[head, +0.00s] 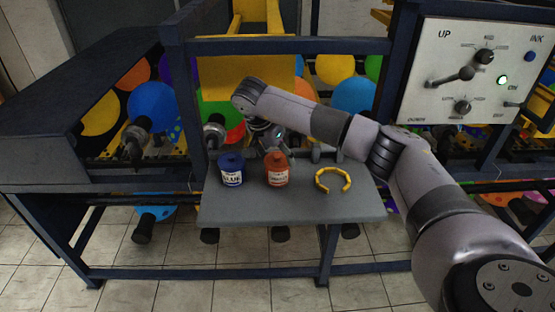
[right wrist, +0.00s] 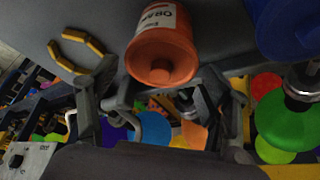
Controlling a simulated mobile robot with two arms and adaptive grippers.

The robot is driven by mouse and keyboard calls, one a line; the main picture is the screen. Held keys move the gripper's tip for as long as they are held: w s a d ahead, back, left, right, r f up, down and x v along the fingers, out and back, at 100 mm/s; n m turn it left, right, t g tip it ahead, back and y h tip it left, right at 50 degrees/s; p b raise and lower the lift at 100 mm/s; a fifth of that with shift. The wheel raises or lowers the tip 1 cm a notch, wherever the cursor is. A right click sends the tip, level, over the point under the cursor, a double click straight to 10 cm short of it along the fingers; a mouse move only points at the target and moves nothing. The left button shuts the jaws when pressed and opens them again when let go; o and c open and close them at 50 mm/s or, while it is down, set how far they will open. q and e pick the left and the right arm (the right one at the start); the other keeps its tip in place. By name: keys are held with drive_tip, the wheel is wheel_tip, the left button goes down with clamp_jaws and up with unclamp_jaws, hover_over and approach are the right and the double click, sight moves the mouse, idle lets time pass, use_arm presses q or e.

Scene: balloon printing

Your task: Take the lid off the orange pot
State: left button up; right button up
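The orange pot (head: 277,177) stands upright on the grey shelf (head: 230,207), with its orange lid (head: 275,158) on top. In the right wrist view the pot (right wrist: 165,22) shows its white label, and its lid (right wrist: 155,66) faces the camera. My right gripper (head: 268,135) is just above and behind the pot in the head view. In the right wrist view the gripper (right wrist: 162,90) has its fingers spread apart, with the lid beyond the gap between them. Nothing is held, and I see no clear contact with the lid. My left gripper is out of view.
A blue pot (head: 231,170) stands left of the orange pot, and an open yellow ring (head: 333,181) lies to its right. Behind the shelf are a dark machine frame and several coloured balloons. A control panel (head: 476,72) is at the upper right. The shelf's front strip is clear.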

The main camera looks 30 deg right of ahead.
drive_tip(key=c, duration=0.4)
drive_tip(key=shift+o, duration=0.2)
